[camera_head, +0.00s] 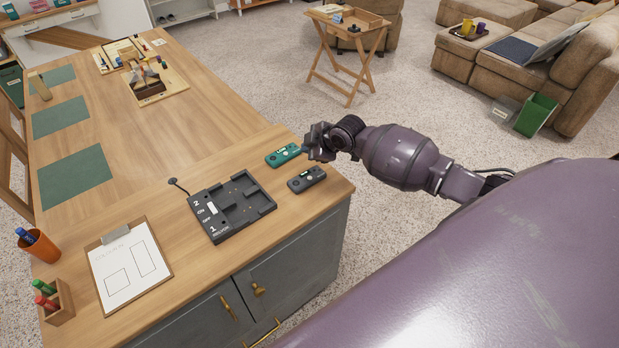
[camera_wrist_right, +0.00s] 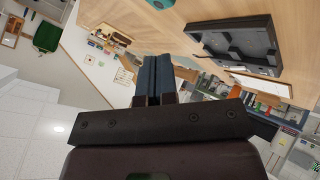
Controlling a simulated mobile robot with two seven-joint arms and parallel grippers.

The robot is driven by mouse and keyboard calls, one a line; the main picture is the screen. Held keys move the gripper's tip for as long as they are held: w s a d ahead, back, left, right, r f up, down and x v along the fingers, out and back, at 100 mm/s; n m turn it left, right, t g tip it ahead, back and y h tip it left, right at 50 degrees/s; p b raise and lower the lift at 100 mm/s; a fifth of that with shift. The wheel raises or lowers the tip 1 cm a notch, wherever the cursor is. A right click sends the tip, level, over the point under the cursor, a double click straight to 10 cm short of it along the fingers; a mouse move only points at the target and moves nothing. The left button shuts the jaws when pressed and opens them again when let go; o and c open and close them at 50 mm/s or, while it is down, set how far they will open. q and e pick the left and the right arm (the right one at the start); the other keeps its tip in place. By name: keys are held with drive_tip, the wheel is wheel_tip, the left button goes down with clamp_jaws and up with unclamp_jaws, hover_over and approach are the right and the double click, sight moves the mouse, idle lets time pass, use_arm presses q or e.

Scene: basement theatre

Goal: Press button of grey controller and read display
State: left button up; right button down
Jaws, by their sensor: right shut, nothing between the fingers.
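The grey controller (camera_head: 306,180) lies on the wooden table near its right corner. Its face has small buttons, but any display is too small to read here. A teal controller (camera_head: 282,156) lies just behind it. My right gripper (camera_head: 311,152) is above the table's right edge, close to the teal controller's right end and behind the grey one. In the right wrist view its two dark fingers (camera_wrist_right: 153,77) are together, shut and empty. I cannot make out the grey controller in that view. My left gripper is out of view.
A black charging dock (camera_head: 232,207) with recesses stands left of the controllers; it also shows in the right wrist view (camera_wrist_right: 235,45). A clipboard (camera_head: 129,264), an orange cup (camera_head: 37,246) and a marker box (camera_head: 57,304) are nearer the left front. Bare wood surrounds the controllers.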

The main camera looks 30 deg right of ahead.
sight(309, 179)
wheel_tip(309, 179, down, 8)
drive_tip(key=b, duration=0.5)
drive_tip(key=shift+f, duration=0.1)
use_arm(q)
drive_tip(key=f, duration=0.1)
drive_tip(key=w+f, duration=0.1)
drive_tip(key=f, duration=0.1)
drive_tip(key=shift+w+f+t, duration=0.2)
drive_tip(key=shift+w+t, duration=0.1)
use_arm(e)
drive_tip(key=shift+f, duration=0.35)
use_arm(q)
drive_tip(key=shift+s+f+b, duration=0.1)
drive_tip(key=shift+b, duration=0.2)
use_arm(e)
drive_tip(key=shift+f, duration=0.1)
idle(0.9)
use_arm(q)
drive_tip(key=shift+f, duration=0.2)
use_arm(e)
drive_tip(key=shift+f, duration=0.3)
